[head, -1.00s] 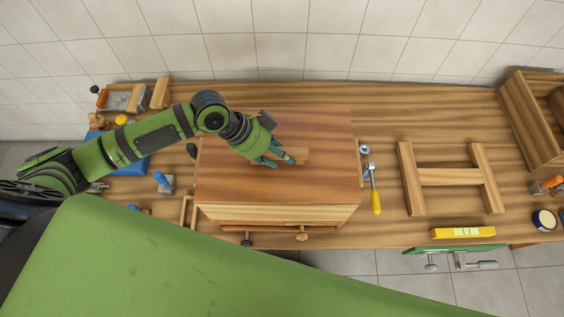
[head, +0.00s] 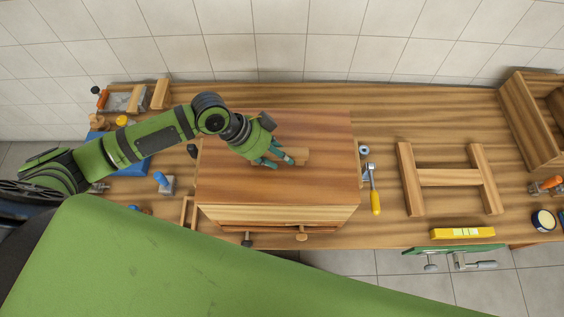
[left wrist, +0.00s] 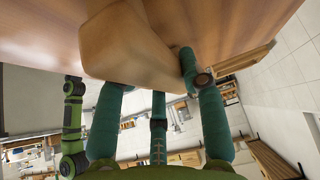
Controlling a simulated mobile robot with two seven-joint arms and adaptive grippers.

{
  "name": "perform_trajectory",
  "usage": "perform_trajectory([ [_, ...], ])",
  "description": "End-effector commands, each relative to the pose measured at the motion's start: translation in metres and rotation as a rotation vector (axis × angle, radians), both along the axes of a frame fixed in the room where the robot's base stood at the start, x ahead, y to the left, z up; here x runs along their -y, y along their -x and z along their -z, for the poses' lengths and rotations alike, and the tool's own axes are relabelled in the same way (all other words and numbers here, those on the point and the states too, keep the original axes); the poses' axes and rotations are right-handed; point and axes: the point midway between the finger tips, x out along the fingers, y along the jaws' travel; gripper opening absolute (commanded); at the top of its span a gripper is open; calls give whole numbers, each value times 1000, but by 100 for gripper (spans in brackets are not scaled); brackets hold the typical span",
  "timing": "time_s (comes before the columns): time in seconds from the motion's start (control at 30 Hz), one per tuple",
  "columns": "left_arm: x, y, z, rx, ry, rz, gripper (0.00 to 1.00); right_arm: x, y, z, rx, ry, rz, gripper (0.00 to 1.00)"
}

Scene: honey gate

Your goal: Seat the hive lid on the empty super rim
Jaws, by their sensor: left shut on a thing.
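The hive lid (head: 270,188) is a wide reddish-brown wooden board with a block handle (head: 297,156) on top. It lies above a wooden box, the super (head: 280,215), whose pale front shows below the lid's front edge. I cannot tell whether the lid touches the rim, which it hides. My left gripper (head: 278,159) is shut on the handle from the left. In the left wrist view, the handle (left wrist: 135,40) sits between the teal fingers, with the lid's surface behind it. My right gripper is not in view.
A yellow-handled tool (head: 375,195) lies close to the lid's right side. An H-shaped wooden frame (head: 450,177) and a yellow level (head: 462,233) lie farther right. A blue-handled tool (head: 163,182) stands to the left. Bare bench (head: 420,115) shows behind the frame.

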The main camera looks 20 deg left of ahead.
Motion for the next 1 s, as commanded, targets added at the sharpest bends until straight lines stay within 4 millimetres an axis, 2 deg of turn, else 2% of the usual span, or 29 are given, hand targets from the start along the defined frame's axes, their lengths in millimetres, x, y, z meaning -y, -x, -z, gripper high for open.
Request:
perform_trajectory([
  [1.0,1,-1,6,5,4,1,1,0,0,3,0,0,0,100],
])
